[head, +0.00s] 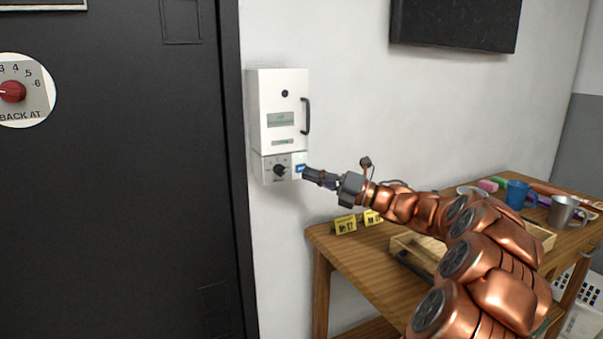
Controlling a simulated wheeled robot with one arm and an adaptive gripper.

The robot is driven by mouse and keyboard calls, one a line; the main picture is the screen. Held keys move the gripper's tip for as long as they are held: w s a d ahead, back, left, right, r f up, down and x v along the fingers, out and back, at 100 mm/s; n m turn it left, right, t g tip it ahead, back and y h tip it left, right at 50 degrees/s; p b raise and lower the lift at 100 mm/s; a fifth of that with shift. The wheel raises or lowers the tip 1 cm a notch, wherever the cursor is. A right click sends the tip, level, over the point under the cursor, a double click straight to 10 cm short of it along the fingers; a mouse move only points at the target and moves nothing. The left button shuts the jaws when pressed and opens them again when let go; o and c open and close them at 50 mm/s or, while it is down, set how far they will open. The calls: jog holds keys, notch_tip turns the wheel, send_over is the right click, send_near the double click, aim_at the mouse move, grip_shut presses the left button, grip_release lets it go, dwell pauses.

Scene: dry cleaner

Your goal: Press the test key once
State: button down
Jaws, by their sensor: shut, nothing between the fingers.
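A white wall box (263,105) with a dark handle hangs beside the black door.
A wooden table (325,240) stands below and right, with yellow number tags (345,224), a wooden tray (402,245), a blue mug (516,194) and a grey mug (562,211). A round "BACK AT" dial sign (30,98) is on the black door (130,190). A dark screen (455,25) hangs above.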

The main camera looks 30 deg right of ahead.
jog(key=shift+s+a+f+b, duration=0.1)
jog(key=shift+s+a+b, duration=0.1)
jog(key=shift+s+b, duration=1.6)
jog(key=shift+s, duration=0.25)
